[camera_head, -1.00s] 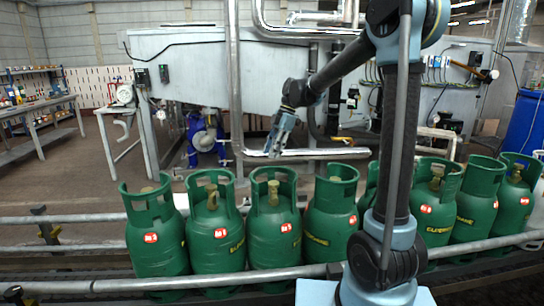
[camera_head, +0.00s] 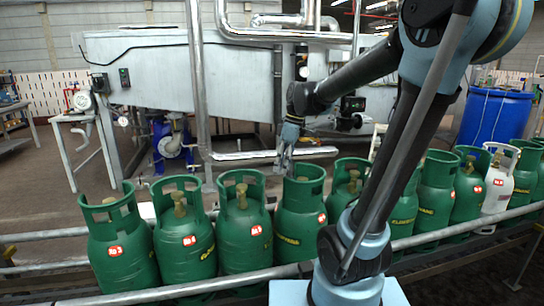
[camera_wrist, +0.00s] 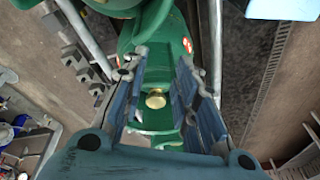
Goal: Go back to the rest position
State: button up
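My gripper (camera_head: 284,168) hangs fingers down in the head view, at the rim of a green gas cylinder (camera_head: 300,222) near the middle of the row. It overlaps the rim's left side there; I cannot tell whether it touches. In the wrist view my gripper (camera_wrist: 163,66) has its two fingers apart. A green cylinder with a brass valve (camera_wrist: 155,99) shows beyond and between the fingers. Nothing is visibly held. My arm reaches from the right over the row, and its lower links hide part of the cylinders behind them.
More green cylinders (camera_head: 121,250) stand in a row between metal rails (camera_head: 110,299). One white cylinder (camera_head: 498,186) stands at the right. Behind are a large grey machine (camera_head: 160,75), pipes and a blue drum (camera_head: 492,117). Open floor lies at the left.

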jog(key=s+d+f+m+t+h, duration=0.2)
jog(key=s+d+f+m, duration=1)
jog(key=s, duration=0.5)
jog(key=d+m, duration=0.2)
jog(key=d, duration=0.1)
jog(key=shift+d+f+m+t+h, duration=0.2)
jog(key=shift+f+m+t+h, duration=0.1)
jog(key=shift+f+m, duration=0.1)
jog(key=shift+w+f, duration=0.2)
jog(key=shift+w, duration=0.2)
dwell(0.4)
